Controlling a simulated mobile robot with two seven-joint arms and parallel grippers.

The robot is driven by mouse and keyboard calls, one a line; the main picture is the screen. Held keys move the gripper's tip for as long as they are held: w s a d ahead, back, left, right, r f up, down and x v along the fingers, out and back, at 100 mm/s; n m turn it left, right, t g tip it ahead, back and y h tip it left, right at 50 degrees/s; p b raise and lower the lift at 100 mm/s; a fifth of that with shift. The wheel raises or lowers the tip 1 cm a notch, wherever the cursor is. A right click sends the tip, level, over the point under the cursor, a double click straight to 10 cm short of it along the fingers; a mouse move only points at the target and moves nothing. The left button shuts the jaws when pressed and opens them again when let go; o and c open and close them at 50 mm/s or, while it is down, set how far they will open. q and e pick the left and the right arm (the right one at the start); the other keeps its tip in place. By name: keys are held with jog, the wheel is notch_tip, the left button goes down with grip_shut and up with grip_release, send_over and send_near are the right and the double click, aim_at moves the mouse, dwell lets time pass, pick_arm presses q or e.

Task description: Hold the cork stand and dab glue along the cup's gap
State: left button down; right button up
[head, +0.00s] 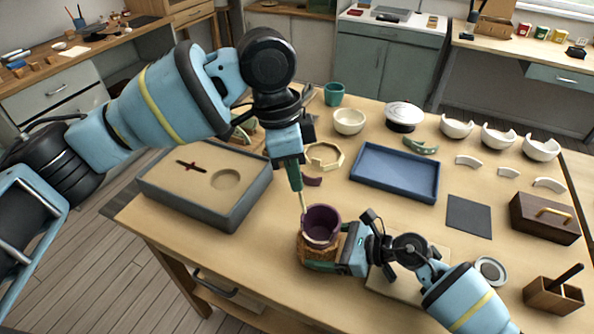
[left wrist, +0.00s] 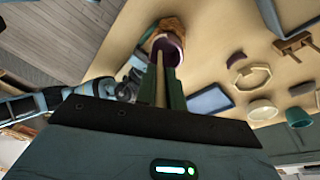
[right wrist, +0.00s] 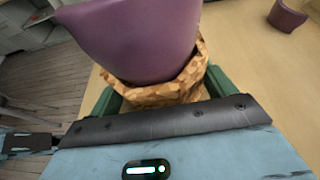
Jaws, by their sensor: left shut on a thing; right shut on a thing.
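The purple cup (head: 322,224) sits in the cork stand (head: 306,249) near the table's front edge. My right gripper (head: 324,262) is shut on the cork stand from the right. The right wrist view shows the cork (right wrist: 170,93) between its fingers, with the cup (right wrist: 140,38) rising above it. My left gripper (head: 297,180) is shut on a thin pale stick (head: 303,205), pointing down above the cup. The stick's tip is at the cup's far-left rim; I cannot tell whether it touches. The left wrist view shows the stick (left wrist: 160,82) reaching to the cup (left wrist: 172,50). The gap is not clearly visible.
A curved purple shard (head: 312,182) lies behind the cup. A grey box with a sand-coloured top (head: 190,215) stands left, a blue tray (head: 395,195) behind right. A dark pad (head: 468,216), a lidded wooden box (head: 545,220) and several white broken bowls (head: 498,135) lie right.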

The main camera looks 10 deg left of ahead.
pick_arm(q)
jog(key=a+x, duration=0.1)
jog(key=x, duration=0.5)
jog(key=shift+w+f, duration=0.15)
jog(key=shift+f, duration=0.15)
dwell(0.4)
jog(key=shift+d, duration=0.15)
dwell(0.4)
jog(key=shift+f, duration=0.35)
dwell(1.0)
jog(key=shift+r, duration=0.2)
dwell(0.3)
jog(key=shift+s+d, duration=0.1)
jog(key=shift+s, duration=0.15)
jog(key=shift+s+d+r, duration=0.1)
jog(key=shift+s+d, duration=0.4)
jog(key=shift+d, duration=0.25)
jog(key=shift+f, duration=0.3)
dwell(0.8)
